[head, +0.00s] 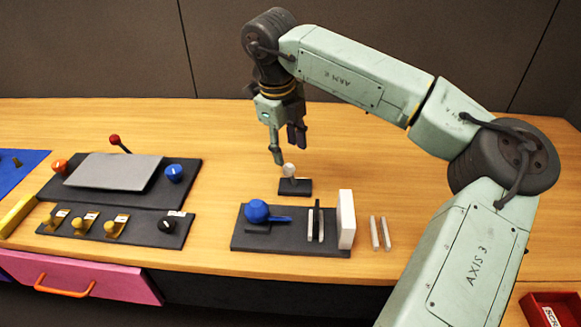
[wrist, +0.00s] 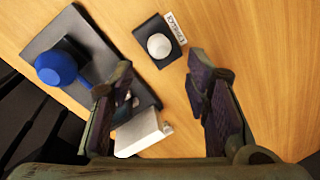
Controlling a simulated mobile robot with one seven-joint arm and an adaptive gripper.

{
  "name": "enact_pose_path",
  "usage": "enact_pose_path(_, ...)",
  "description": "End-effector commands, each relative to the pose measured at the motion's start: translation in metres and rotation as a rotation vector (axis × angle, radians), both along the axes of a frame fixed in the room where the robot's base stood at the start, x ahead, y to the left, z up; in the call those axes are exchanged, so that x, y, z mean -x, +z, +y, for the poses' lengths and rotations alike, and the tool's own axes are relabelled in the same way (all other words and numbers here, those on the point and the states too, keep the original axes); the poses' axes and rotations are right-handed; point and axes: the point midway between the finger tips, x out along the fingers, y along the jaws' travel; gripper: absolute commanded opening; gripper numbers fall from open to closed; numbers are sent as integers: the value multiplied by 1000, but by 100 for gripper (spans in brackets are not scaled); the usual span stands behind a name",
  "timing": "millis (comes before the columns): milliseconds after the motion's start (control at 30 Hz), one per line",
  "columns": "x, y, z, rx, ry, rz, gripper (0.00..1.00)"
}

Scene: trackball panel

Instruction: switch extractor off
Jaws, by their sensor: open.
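A small black base (head: 295,188) carries a round white knob (head: 289,170), likely the extractor switch. In the wrist view the white knob (wrist: 159,46) sits on its black base (wrist: 147,72), with a small white label (wrist: 176,28) beside it whose text I cannot read surely. My gripper (head: 287,152) points down just above and behind the knob in the head view. In the wrist view my gripper (wrist: 162,75) is open and empty, with the knob beyond the gap between its fingers. I cannot tell the exact height gap or the switch's position.
To the left are a panel with a grey plate (head: 115,170) and a row of yellow switches (head: 85,222).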

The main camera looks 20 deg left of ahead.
Motion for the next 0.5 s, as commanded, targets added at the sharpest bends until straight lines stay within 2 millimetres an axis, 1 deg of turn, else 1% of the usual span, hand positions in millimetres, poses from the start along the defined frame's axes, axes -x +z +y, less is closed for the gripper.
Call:
enact_pose_path(100, -3, -22, -1, -1, 0, 5, 44)
enact_pose_path(300, -8, -58, -2, -4, 1, 5, 44)
enact_pose_path(400, -11, -71, -3, -4, 0, 5, 44)
enact_pose_path(500, -12, -79, -3, -5, 1, 3, 44)
